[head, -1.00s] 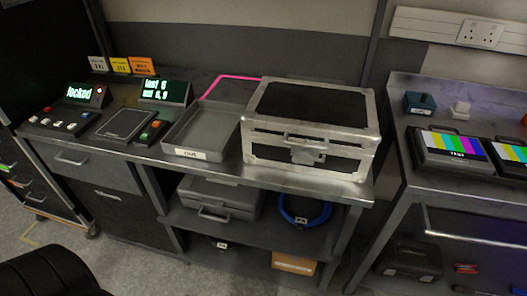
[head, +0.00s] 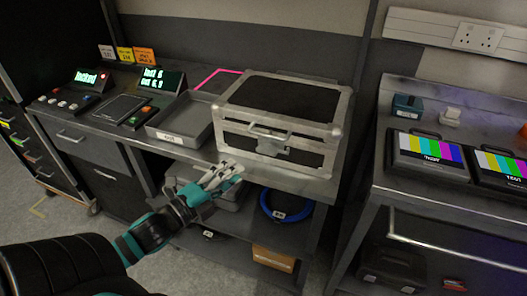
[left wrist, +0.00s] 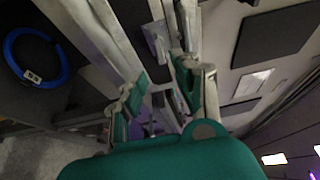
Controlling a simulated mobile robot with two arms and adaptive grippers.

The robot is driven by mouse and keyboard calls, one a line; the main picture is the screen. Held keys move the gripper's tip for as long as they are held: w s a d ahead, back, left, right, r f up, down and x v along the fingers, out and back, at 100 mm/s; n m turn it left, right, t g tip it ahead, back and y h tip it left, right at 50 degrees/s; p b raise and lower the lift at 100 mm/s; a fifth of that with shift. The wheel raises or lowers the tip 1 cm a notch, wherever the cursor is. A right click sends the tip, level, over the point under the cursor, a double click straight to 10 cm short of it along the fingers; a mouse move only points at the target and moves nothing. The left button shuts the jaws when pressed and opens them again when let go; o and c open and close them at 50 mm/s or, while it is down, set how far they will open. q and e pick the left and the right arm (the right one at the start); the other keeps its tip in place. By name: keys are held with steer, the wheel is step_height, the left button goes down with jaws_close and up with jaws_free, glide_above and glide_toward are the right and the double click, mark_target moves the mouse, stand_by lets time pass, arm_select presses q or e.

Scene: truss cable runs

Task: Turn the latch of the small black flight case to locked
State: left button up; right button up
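The small black flight case (head: 285,110) with silver edges stands on the bench, lid down. Its handle (head: 270,132) and grey metal latch (head: 273,147) are on the front face. I cannot tell from here whether the latch is locked. My left gripper (head: 232,170) is in front of the bench edge, below and left of the latch, and apart from it. In the left wrist view, its two fingers (left wrist: 160,95) are spread with nothing held between them. The metal latch (left wrist: 155,42) shows beyond them, partly cut by the right finger. My right gripper is out of view.
An empty grey tray (head: 185,120) stands left of the case. A blue cable coil (head: 287,205) and a cardboard box (head: 273,257) are on the lower shelves. Another bench with colour-bar monitors (head: 428,155) is at right, across a gap.

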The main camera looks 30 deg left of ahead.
mark_target(264, 153)
arm_select(q)
steer(key=w, duration=0.3)
steer(key=w+d, duration=0.1)
steer(key=w, duration=0.3)
steer(key=w+d, duration=0.1)
steer(key=w, duration=0.3)
steer(key=shift+w+p, duration=0.1)
steer(key=shift+p, duration=0.3)
steer(key=shift+c, duration=0.3)
jaws_close()
